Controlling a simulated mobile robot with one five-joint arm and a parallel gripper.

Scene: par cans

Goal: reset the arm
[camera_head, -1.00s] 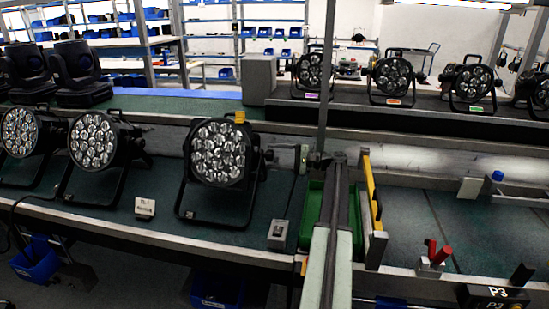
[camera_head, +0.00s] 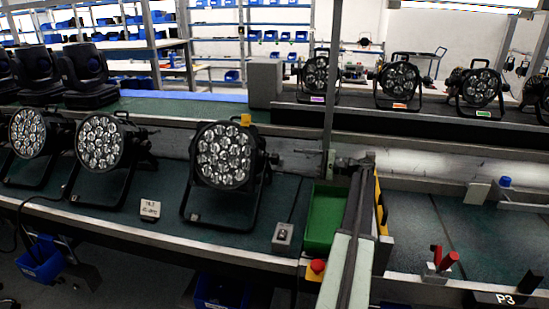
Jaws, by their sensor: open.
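My arm rises from the bottom centre of the head view. My gripper (camera_head: 343,163) is at its far end, small and dark, above the back edge of the green bin (camera_head: 323,225). It looks open and nothing shows between its jaws, though its fingers are hard to make out. My arm covers the right part of the bin and part of the yellow-edged divider (camera_head: 379,205). The nearest par can (camera_head: 224,155) stands on the bench left of my gripper, apart from it.
Two more par cans (camera_head: 99,142) (camera_head: 28,133) stand farther left. Several stand on the back conveyor (camera_head: 430,125). A grey switch box (camera_head: 283,237) and a red button (camera_head: 317,267) are near the front edge. Red clamp handles (camera_head: 449,261) stand at right. The right-hand bench is mostly clear.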

